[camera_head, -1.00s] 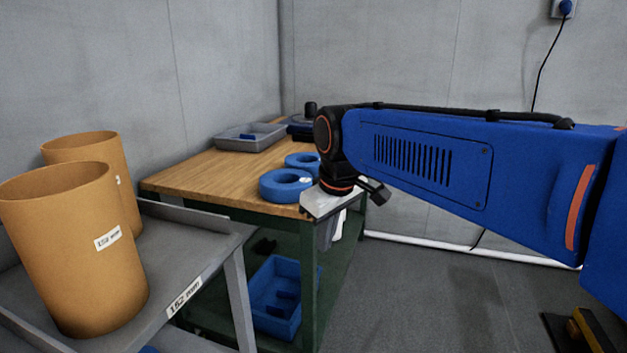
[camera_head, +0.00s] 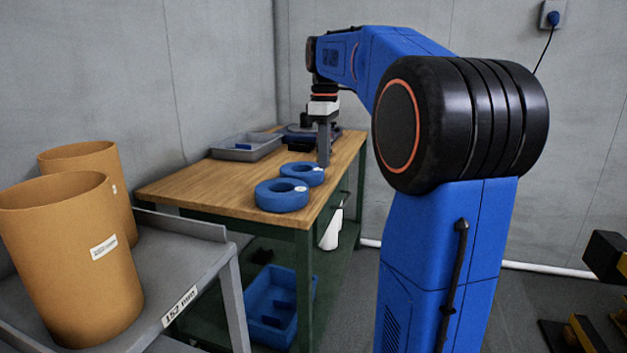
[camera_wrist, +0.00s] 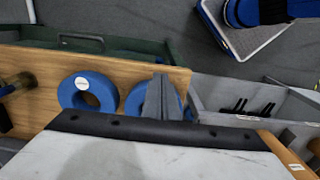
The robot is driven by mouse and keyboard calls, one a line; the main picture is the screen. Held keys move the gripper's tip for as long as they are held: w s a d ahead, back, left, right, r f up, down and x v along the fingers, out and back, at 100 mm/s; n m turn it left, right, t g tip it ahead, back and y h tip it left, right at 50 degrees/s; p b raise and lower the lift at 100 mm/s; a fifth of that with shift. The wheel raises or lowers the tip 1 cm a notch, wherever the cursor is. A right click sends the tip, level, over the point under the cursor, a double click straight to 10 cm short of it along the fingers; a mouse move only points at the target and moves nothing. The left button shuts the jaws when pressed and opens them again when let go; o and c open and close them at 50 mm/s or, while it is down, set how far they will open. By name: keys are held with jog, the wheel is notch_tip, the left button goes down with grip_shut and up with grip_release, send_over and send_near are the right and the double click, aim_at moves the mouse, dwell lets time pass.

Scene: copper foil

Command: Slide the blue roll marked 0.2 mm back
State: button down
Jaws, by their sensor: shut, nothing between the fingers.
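Two blue rolls with round holes lie flat on the wooden bench top, each with a small white label too small to read. The front roll (camera_head: 268,203) is near the bench's near end. The rear roll (camera_head: 296,180) lies just behind it. My gripper (camera_head: 323,165) is shut and empty, fingers pointing down, at the right of the rear roll; I cannot tell if they touch. In the wrist view, the gripper (camera_wrist: 161,82) covers part of one roll (camera_wrist: 135,103), while the other roll (camera_wrist: 68,95) with its label shows clear to the left.
A grey tray (camera_head: 225,154) and a dark device (camera_head: 291,139) are at the bench's back. A grey cart (camera_head: 205,262) with brown cylinders (camera_head: 72,255) stands at left. A blue bin (camera_head: 255,318) sits below. The bench top (camera_head: 215,183) left of the rolls is clear.

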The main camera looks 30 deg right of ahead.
jog(key=f, duration=0.3)
jog(key=w+a+f, duration=0.1)
jog(key=f, duration=0.5)
jog(key=shift+w+a+f, duration=0.25)
jog(key=shift+w+f, duration=0.15)
jog(key=shift+w+a, duration=0.45)
jog(key=shift+w, duration=0.2)
jog(key=w+a, duration=0.5)
jog(key=w, duration=0.2)
jog(key=w+a, duration=0.6)
jog(key=w, duration=0.1)
jog(key=w+a, duration=0.5)
jog(key=w, duration=0.2)
jog(key=shift+w+a, duration=0.3)
jog(key=shift+a, duration=0.1)
jog(key=shift+s, duration=0.1)
